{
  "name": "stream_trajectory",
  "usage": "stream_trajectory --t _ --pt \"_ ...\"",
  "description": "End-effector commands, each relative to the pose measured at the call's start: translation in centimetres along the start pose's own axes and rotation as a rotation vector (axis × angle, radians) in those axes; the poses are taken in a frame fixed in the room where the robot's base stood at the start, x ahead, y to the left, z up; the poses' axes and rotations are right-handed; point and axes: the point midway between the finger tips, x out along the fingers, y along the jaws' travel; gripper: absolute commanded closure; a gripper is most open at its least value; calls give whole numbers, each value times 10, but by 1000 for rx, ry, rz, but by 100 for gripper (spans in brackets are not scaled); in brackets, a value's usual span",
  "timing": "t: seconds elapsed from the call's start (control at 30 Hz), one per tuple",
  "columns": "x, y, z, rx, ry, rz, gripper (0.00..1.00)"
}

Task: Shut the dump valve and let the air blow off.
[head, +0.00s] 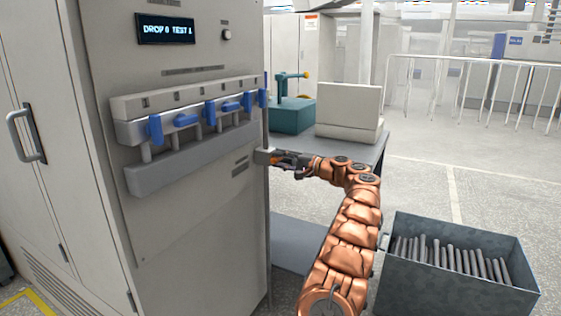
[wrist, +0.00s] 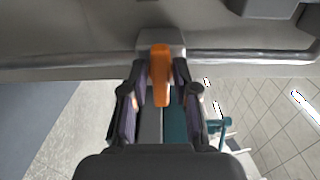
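The dump valve shows in the wrist view as an orange lever (wrist: 160,78) on a grey block (wrist: 160,40) at the cabinet's side. The lever points toward the bottom of the picture, between my gripper's fingers (wrist: 159,72). A narrow gap shows on each side of it, so the fingers look open around it, not clamped. In the head view my gripper (head: 288,160) is at the cabinet's right edge. Only a small bit of the orange lever (head: 277,158) shows there; the rest is hidden by the gripper.
The grey cabinet (head: 190,220) carries a row of blue levers (head: 186,120), some upright and some lying level, below a lit display (head: 166,29). A table behind holds a teal device (head: 291,115) and a pale box (head: 348,108). A metal bin (head: 450,285) of rods stands right of my arm.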

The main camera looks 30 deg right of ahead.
Motion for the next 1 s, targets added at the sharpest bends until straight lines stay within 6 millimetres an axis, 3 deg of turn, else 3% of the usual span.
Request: stream_trajectory --t 0.1,0.53,1.0 --pt "0 0 0 0 0 0 56" --pt "-10 0 0 1 1 -1 56" --pt "-93 -1 0 0 1 -2 56"
